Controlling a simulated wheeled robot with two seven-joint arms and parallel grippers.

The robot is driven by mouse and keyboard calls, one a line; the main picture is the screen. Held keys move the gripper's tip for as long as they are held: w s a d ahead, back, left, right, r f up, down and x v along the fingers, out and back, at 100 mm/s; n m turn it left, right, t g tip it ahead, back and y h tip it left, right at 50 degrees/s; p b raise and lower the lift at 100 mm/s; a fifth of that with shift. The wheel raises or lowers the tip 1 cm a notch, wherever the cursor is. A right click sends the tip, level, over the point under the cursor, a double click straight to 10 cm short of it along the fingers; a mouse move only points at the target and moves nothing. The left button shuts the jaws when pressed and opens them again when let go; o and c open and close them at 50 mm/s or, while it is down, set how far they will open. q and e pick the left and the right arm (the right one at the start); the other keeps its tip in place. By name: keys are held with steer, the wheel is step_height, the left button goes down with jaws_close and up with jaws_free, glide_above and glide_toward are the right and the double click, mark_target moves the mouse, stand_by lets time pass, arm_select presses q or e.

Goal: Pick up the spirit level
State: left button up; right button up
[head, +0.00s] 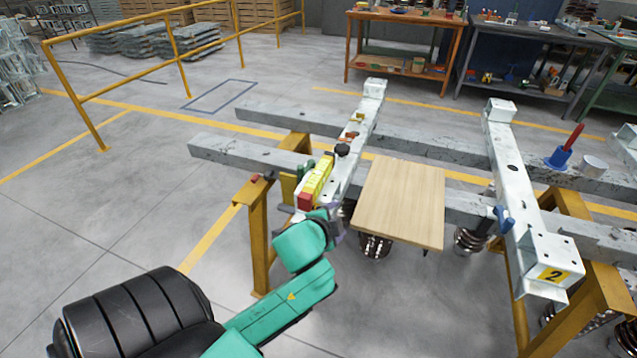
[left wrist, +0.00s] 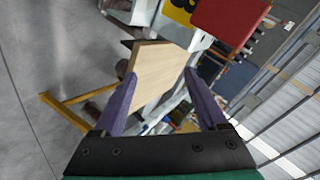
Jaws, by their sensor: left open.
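The spirit level appears to be the long yellow bar (head: 320,172) with a red end, lying along the near part of the left white beam. In the left wrist view, a red block (left wrist: 230,16) at the top looks like its end, close to the camera. My left gripper (head: 338,228) is just in front of the level's near end, partly hidden by its own green wrist. In the left wrist view, its two purple fingers (left wrist: 160,80) are apart with nothing held between them. Contact with the level cannot be seen. My right gripper is not in view.
A wooden board (head: 403,203) lies right of the left white beam (head: 368,110). The right white beam (head: 515,190) bears a "2" plate and blue clamp. Grey rails (head: 240,154) cross beneath, on yellow trestles (head: 258,235). Small tools crowd the left beam.

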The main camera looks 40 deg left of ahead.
arm_select(q)
steer(key=w+d+r+m+t+h, duration=0.2)
steer(key=w+r+m+t, duration=0.2)
steer(key=r+m, duration=0.45)
steer(key=w+d+r+m+t+h, duration=0.2)
steer(key=w+r+m+t, duration=0.3)
steer(key=r, duration=0.6)
steer(key=s+d+r+m+g+h, duration=0.1)
steer(key=s+d+r+m+h, duration=0.3)
steer(key=m, duration=0.6)
steer(key=w+d+r+m+g+h, duration=0.1)
steer(key=d+r+m+h, duration=0.2)
steer(key=d+m+h, duration=0.55)
steer(key=m+g+y, duration=1.2)
steer(key=m+y, duration=0.4)
steer(key=m, duration=1.1)
glide_toward(318, 173)
steer(key=p+x, duration=0.3)
steer(key=x, duration=0.7)
steer(key=shift+f, duration=0.1)
steer(key=shift+w+a+f, duration=0.1)
steer(key=shift+f, duration=0.15)
steer(key=shift+r, duration=0.1)
jaws_close()
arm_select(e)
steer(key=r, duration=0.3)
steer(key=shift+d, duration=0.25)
